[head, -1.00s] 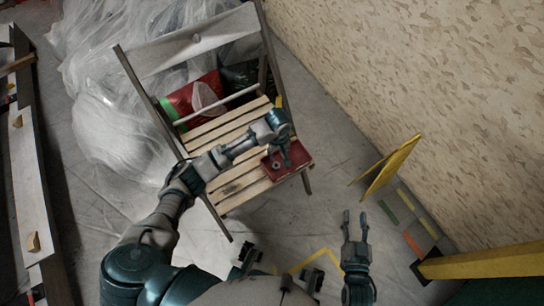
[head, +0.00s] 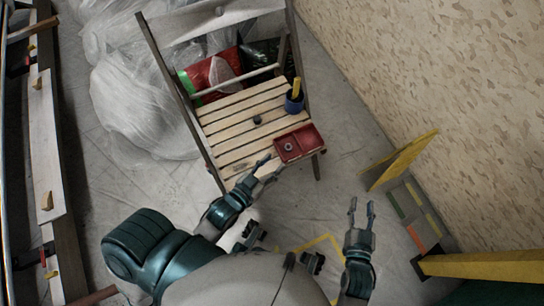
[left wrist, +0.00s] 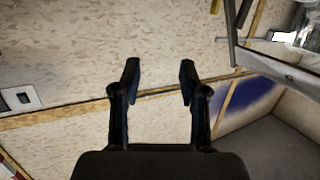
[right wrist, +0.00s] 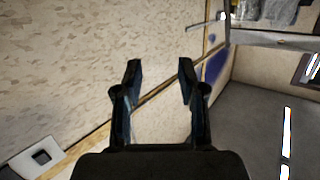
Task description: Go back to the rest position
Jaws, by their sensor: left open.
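My left gripper (head: 264,170) is in front of the wooden slatted chair (head: 240,124), near its front edge. Its fingers are spread and empty, and they also show apart in the left wrist view (left wrist: 158,78). My right gripper (head: 361,208) is to the right of the chair, over the floor, with its fingers apart and nothing between them. Its open fingers also show in the right wrist view (right wrist: 160,80). On the chair seat are a red tray (head: 312,137) with a small round part in it, a dark blue cup (head: 294,104) holding something yellow, and a small dark object (head: 257,119).
A patterned board wall (head: 440,80) runs along the right. A yellow folding stand (head: 402,158) and a yellow beam (head: 485,265) stand near it. Plastic sheeting (head: 135,105) heaps at the left, beside a long rail (head: 45,140). Sheeted floor between is mostly clear.

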